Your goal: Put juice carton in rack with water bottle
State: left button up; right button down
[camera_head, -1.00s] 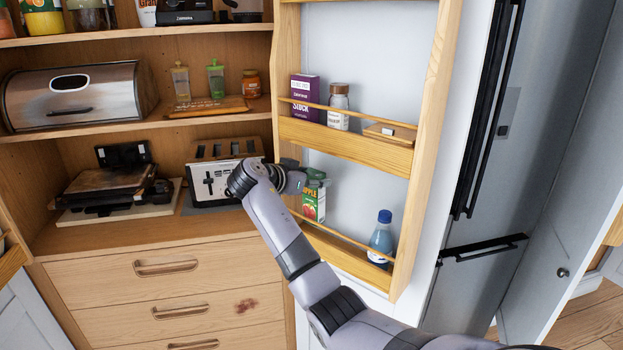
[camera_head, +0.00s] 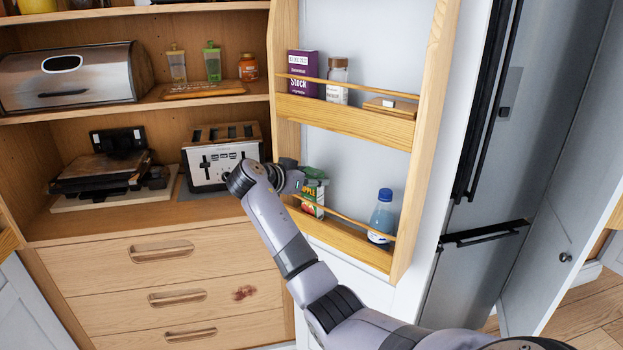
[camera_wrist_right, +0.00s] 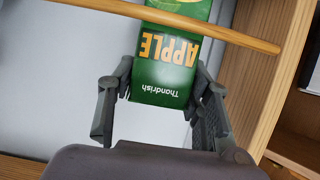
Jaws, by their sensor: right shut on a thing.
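The green apple juice carton (camera_head: 312,192) is at the left end of the lower door rack (camera_head: 345,245), its lower part behind the rack's rail. The right wrist view shows the carton (camera_wrist_right: 168,60) upside down in the picture, with the rail crossing in front of it. My right gripper (camera_wrist_right: 163,95) is shut on the carton's upper end, one finger on each side. In the head view the gripper (camera_head: 300,180) is partly hidden by its own wrist. The water bottle (camera_head: 382,215), with a blue cap, stands at the right end of the same rack. My left gripper is out of view.
The upper door rack (camera_head: 345,120) holds a purple stock box (camera_head: 301,75), a spice jar (camera_head: 337,80) and a small flat wooden item (camera_head: 390,106). A toaster (camera_head: 222,158) stands left of my wrist. The lower rack is clear between carton and bottle.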

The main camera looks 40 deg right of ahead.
jog(key=shift+f+b, duration=0.4)
jog(key=shift+f, duration=0.1)
jog(key=c, duration=0.7)
grip_release()
jog(key=shift+c, duration=0.2)
